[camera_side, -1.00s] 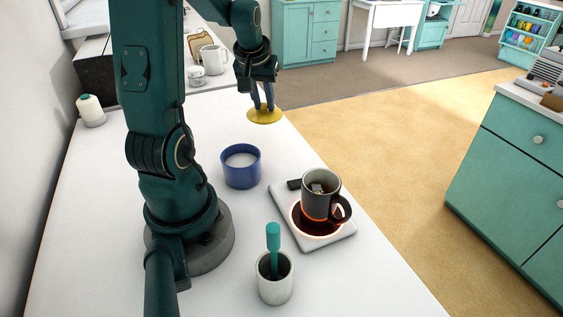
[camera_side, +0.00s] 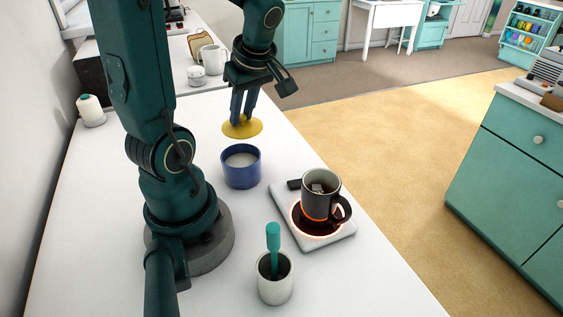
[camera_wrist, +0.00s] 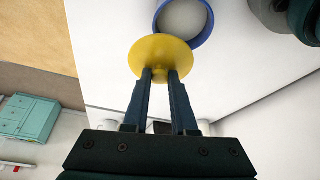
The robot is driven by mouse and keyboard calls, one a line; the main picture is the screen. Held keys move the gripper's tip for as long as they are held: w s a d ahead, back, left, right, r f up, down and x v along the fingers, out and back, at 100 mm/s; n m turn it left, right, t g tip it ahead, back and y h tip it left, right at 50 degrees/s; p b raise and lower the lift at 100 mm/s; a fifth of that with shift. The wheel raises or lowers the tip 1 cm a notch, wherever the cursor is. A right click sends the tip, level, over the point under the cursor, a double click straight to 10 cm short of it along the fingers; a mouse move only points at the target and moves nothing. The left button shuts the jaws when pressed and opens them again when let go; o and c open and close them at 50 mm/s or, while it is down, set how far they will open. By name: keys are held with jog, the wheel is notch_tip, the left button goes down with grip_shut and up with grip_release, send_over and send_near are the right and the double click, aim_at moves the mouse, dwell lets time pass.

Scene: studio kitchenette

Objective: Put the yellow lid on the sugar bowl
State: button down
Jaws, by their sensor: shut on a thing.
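The yellow lid (camera_side: 242,127) is a flat round disc held in my gripper (camera_side: 243,118). My gripper is shut on its knob, and the lid looks roughly level. The blue sugar bowl (camera_side: 241,170) stands upright and open on the white counter, with white contents showing. In the side view the lid is above and behind the bowl, apart from it. In the wrist view the lid (camera_wrist: 163,58) covers part of the view of the bowl (camera_wrist: 207,30), whose blue rim shows past it. My fingertips (camera_wrist: 161,76) meet at the knob, which they partly hide.
A dark mug (camera_side: 320,193) sits on a glowing warmer (camera_side: 330,237) to the right of the bowl. A white cup (camera_side: 275,284) with a teal-handled tool stands in front. The counter (camera_side: 95,210) is clear at left.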

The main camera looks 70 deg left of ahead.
aim_at(240, 136)
jog(key=s+d+r+n, duration=0.2)
jog(key=shift+s+d+r+g, duration=0.2)
jog(key=shift+d+g, duration=0.1)
jog(key=shift+d, duration=0.1)
jog(key=shift+m, duration=0.3)
jog(key=shift+w+d+f, duration=0.1)
jog(key=shift+f, duration=0.8)
jog(key=shift+w+d+f, duration=0.15)
jog(key=shift+f, duration=0.8)
jog(key=shift+w+d+f, duration=0.1)
jog(key=shift+f, duration=0.8)
jog(key=shift+f, duration=0.5)
jog(key=c, duration=0.6)
grip_release()
jog(key=shift+c, duration=0.2)
jog(key=o, duration=0.6)
jog(key=shift+o, duration=0.2)
